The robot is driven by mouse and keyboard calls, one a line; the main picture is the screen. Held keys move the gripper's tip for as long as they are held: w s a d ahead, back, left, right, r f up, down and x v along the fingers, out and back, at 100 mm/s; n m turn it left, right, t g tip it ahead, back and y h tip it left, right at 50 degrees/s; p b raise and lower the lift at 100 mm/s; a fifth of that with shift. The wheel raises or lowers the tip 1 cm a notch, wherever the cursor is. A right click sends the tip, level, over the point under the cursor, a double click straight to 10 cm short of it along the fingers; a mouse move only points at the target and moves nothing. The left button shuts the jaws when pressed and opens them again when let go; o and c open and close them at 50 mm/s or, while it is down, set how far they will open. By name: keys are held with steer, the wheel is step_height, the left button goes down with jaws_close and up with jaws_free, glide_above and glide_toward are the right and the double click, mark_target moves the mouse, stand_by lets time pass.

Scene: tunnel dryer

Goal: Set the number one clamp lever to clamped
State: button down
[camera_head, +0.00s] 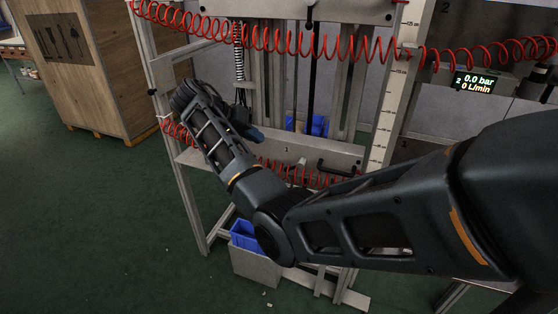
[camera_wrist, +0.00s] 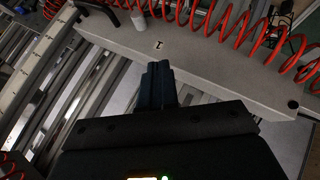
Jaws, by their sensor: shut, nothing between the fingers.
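My gripper (camera_wrist: 158,72) is shut and empty, its two dark fingers together over the pale panel edge in the wrist view. In the head view my gripper (camera_head: 252,133) is partly hidden by my own arm, in front of the frame. A pale panel (camera_wrist: 220,65) marked "1" lies just beyond the fingertips; this panel (camera_head: 330,152) also shows in the head view. A black bar-like handle (camera_head: 338,170) sits at the panel's lower right, apart from my gripper. It shows at the wrist view's top left (camera_wrist: 98,5). I cannot tell whether this is the clamp lever or how it is set.
Red coiled hoses (camera_head: 300,45) hang across the frame, and another (camera_wrist: 235,40) runs close beside the panel. A blue bin (camera_head: 245,235) stands low below. A wooden crate (camera_head: 85,75) stands at left. Green floor (camera_head: 110,220) at left is clear.

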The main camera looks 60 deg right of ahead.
steer(key=p+x, duration=0.1)
steer(key=x, duration=0.9)
steer(key=shift+d+f, duration=0.15)
steer(key=shift+s+a+f+p, duration=0.2)
steer(key=shift+s+f+p, duration=0.15)
steer(key=shift+f, duration=0.15)
steer(key=shift+s+a+f+p, duration=0.15)
steer(key=shift+s+f+p, duration=0.1)
steer(key=shift+s+f, duration=0.45)
steer(key=shift+f, duration=0.35)
